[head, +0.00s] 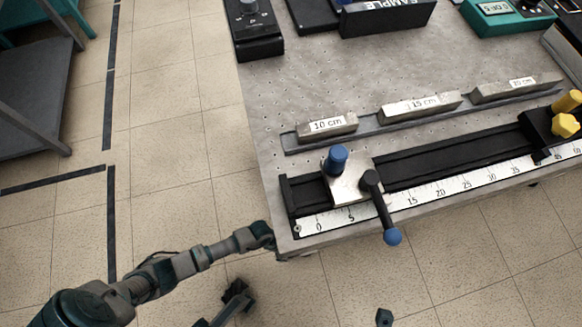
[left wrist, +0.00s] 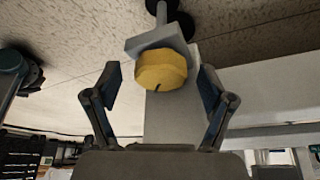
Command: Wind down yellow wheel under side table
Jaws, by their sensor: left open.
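The yellow wheel (left wrist: 161,70) shows in the left wrist view as a faceted knob with a dark mark, against a grey metal bracket (left wrist: 155,42). My left gripper (left wrist: 160,84) is open, with one finger on each side of the wheel and visible gaps. I cannot tell how deep the wheel sits between the fingers. In the head view my left arm reaches the table's near left corner, its end (head: 264,237) at the edge; the wheel is hidden there. The table (head: 262,120) is grey with a perforated top. My right gripper (head: 311,304) shows two separated dark fingertips at the bottom, apparently open and empty.
On the table are a ruler rail (head: 440,186) with a blue-knobbed slider (head: 352,184), labelled metal blocks (head: 327,125), and a yellow knob (head: 565,125). A grey shelf (head: 35,105) stands at left. Tiled floor (head: 185,110) between is clear. A dark caster (left wrist: 160,8) adjoins the bracket.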

